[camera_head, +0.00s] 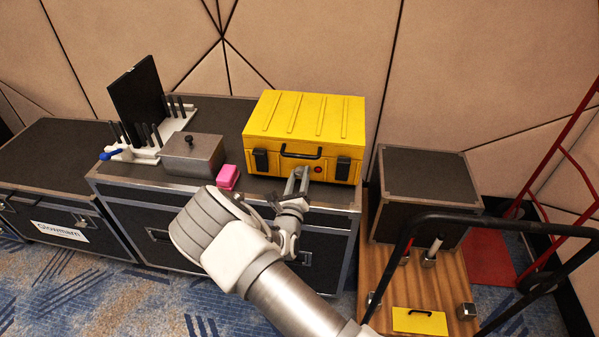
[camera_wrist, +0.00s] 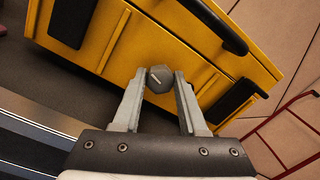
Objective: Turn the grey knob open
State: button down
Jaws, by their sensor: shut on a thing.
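The yellow case (camera_head: 308,112) stands on top of a black flight case, its front facing me. In the wrist view, the grey knob (camera_wrist: 158,80) sticks out from the front of the yellow case (camera_wrist: 185,52) and carries a short pale slanting mark. My gripper (camera_wrist: 161,83) is shut on the grey knob, with one finger on each side of it. In the head view, my gripper (camera_head: 297,181) reaches the case's lower front, and its fingers hide the knob there.
A red button (camera_head: 318,169) sits right of my fingers. A pink block (camera_head: 228,177), a grey metal box (camera_head: 192,156) and a white rack (camera_head: 165,135) with a black panel stand left of the case. A wooden trolley (camera_head: 405,280) holding a black box stands at right.

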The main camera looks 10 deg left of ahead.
jog(key=shift+n+p, duration=0.6)
jog(key=shift+n, duration=1.1)
jog(key=shift+f, duration=0.1)
jog(key=shift+c, duration=2.2)
grip_release()
jog(key=shift+s, duration=0.1)
jog(key=s+d+p, duration=0.1)
jog(key=s, duration=1.6)
jog(key=shift+f, duration=0.45)
